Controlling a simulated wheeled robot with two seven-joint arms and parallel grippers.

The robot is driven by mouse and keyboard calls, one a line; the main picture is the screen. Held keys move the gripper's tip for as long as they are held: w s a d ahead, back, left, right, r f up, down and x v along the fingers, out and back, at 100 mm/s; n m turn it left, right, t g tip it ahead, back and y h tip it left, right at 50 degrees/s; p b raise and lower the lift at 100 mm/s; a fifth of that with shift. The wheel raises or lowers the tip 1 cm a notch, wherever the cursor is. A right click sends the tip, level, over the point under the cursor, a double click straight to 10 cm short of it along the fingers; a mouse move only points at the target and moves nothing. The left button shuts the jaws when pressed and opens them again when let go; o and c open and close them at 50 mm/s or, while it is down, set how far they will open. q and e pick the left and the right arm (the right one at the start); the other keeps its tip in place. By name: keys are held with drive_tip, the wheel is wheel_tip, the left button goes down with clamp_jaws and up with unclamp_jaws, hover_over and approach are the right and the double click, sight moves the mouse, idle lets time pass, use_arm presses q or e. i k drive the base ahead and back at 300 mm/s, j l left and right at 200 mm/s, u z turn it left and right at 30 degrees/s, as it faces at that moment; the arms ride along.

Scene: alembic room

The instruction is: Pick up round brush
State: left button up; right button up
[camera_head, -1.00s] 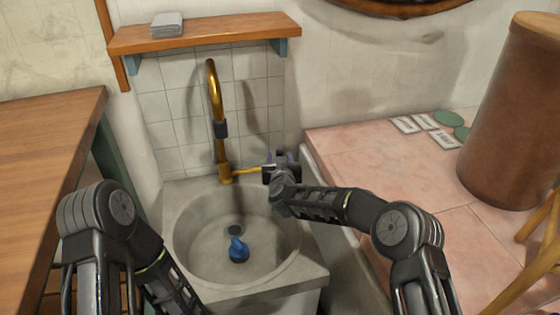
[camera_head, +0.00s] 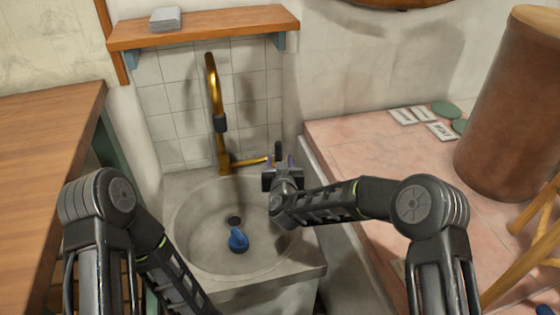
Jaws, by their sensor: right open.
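A small blue object (camera_head: 238,240) with a rounded body and a short tip lies in the sink basin (camera_head: 195,250), just in front of the dark drain. It is the only thing in the basin that could be the round brush; I see no bristles. My right gripper (camera_head: 279,162) is open at the basin's back right rim, above and to the right of the blue object and apart from it. My left arm comes in at the left, but its gripper is out of view.
A brass faucet (camera_head: 215,110) with a side lever stands behind the basin. A wooden shelf (camera_head: 205,28) is above. A pink tiled counter (camera_head: 360,140) with cards and a brown cylinder (camera_head: 508,110) is to the right. A wooden counter (camera_head: 45,170) is left.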

sight(239, 243)
drive_tip(key=k+l, duration=0.1)
drive_tip(key=k, duration=0.9)
